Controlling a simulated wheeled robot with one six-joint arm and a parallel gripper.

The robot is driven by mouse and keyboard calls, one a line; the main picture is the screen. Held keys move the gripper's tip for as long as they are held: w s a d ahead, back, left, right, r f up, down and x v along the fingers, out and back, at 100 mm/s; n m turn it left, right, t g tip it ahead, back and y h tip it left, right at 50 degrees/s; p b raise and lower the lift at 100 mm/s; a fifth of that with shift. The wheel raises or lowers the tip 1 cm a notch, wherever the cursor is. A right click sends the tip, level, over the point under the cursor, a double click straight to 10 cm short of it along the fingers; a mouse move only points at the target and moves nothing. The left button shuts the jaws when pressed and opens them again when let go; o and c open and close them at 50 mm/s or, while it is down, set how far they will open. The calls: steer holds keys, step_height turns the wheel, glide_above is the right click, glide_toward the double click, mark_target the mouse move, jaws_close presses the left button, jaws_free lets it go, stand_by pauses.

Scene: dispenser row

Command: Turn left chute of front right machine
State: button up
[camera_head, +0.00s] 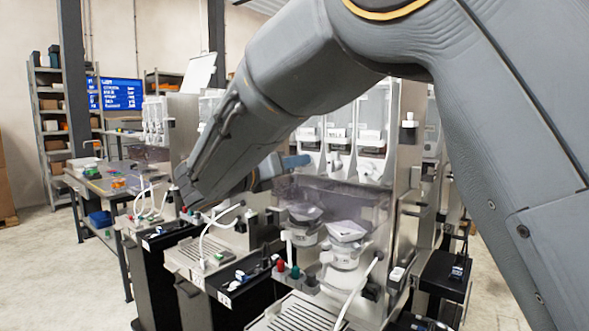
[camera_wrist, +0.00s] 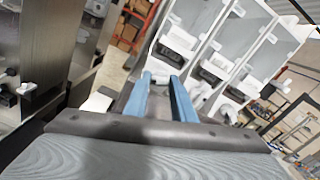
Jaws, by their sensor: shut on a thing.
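The front right machine (camera_head: 405,130) stands in the middle of the head view, with three clear hoppers and white chutes side by side. Its middle chute (camera_head: 339,137) and right chute (camera_head: 371,142) show plainly. The left chute (camera_head: 309,136) is partly visible beside my arm. My gripper (camera_head: 297,161) reaches in from the left below it, its blue fingers sideways. In the wrist view, my gripper (camera_wrist: 161,80) has its two blue fingers around a small white part (camera_wrist: 160,68) below the left chute (camera_wrist: 181,42). The exact contact is partly hidden by the fingers.
A clear guard (camera_head: 340,200) and white containers (camera_head: 345,240) sit below the chutes. A second machine (camera_head: 156,120) stands at the left behind my arm, near a workbench (camera_head: 100,182). Open floor (camera_head: 60,265) lies at the left.

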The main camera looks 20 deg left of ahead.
steer(key=shift+s+d+f+m+b, duration=0.1)
steer(key=shift+d+m+b, duration=0.05)
steer(key=shift+m+b, duration=5.6)
steer(key=shift+d+f+m+b, duration=0.1)
steer(key=shift+m+b, duration=5.05)
steer(key=shift+b, duration=1.2)
steer(key=o, duration=1.1)
steer(key=shift+c, duration=0.2)
